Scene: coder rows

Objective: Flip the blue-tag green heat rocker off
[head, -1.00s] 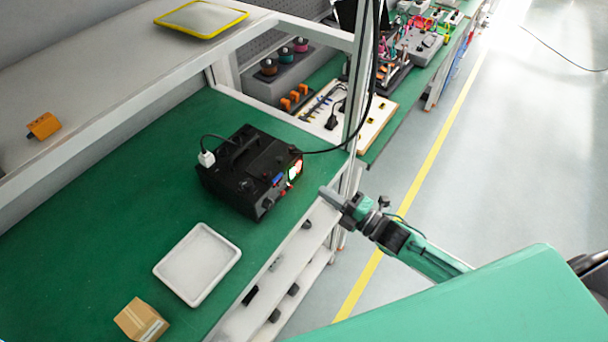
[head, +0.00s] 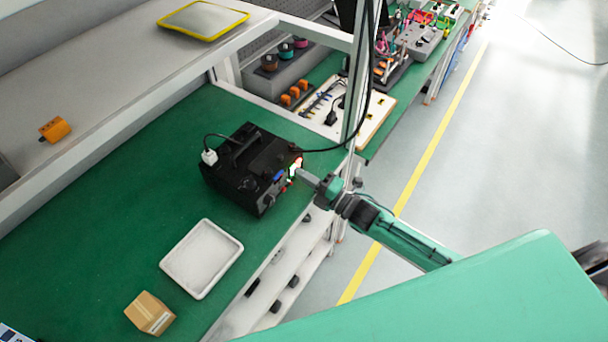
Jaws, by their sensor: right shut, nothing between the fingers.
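The black coder box (head: 243,178) stands on the green bench, its front face turned to the lower right. A blue tag (head: 279,175) shows on that face, with a lit patch (head: 295,167) of red, white and green beside it. The rocker itself is too small to make out clearly. My right gripper (head: 302,175) is shut and empty, its fingertips at the front face right by the lit patch. I cannot tell whether they touch it. My left gripper is not in view.
A white tray (head: 164,262) and a cardboard box (head: 150,313) lie on the bench in front of the coder. A black cable runs from the coder past the white upright post (head: 357,85). The shelf above holds an orange item (head: 54,129) and a yellow-rimmed tray (head: 246,14).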

